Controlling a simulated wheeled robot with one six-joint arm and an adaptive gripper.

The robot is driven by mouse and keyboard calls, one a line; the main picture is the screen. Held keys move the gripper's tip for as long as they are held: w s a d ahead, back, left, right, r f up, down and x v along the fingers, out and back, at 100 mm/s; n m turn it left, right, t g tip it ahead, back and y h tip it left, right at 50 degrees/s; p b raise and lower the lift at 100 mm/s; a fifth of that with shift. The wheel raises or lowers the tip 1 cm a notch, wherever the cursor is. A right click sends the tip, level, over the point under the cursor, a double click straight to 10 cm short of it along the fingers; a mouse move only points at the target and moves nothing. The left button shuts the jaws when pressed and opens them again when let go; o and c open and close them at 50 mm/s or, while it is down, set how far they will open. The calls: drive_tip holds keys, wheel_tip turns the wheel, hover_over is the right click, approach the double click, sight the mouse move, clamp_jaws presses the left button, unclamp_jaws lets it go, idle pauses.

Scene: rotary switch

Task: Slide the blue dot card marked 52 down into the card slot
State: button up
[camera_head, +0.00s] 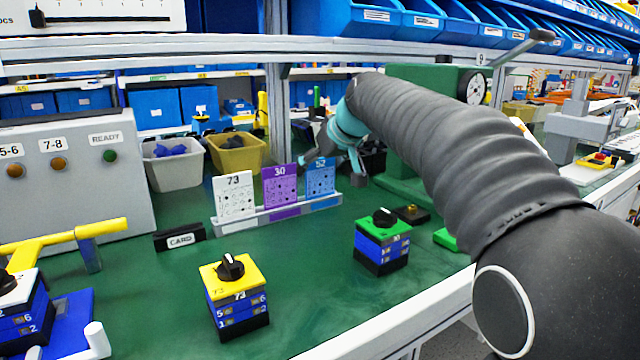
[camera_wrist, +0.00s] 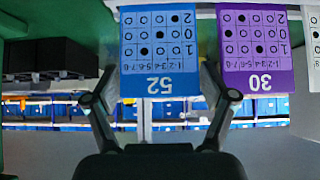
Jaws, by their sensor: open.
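The blue dot card marked 52 (camera_head: 320,177) stands upright at the right end of a grey rack (camera_head: 285,213). In the wrist view the same blue card (camera_wrist: 160,50) appears upside down. My gripper (camera_head: 334,168) is at this card, and the wrist view shows my gripper (camera_wrist: 160,88) open with one finger on each side of the card. I cannot tell whether a finger touches it. A black block labelled CARD (camera_head: 180,237) stands on the green table left of the rack; its slot opening is not clear.
A white card 73 (camera_head: 233,195) and a purple card 30 (camera_head: 280,185) stand left of the blue card. Two rotary-switch blocks, yellow-topped (camera_head: 236,300) and green-topped (camera_head: 382,240), stand in front. A grey panel with lamps (camera_head: 70,170) stands at left. Green table between is clear.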

drive_tip(key=c, duration=0.7)
drive_tip(key=shift+o, duration=0.2)
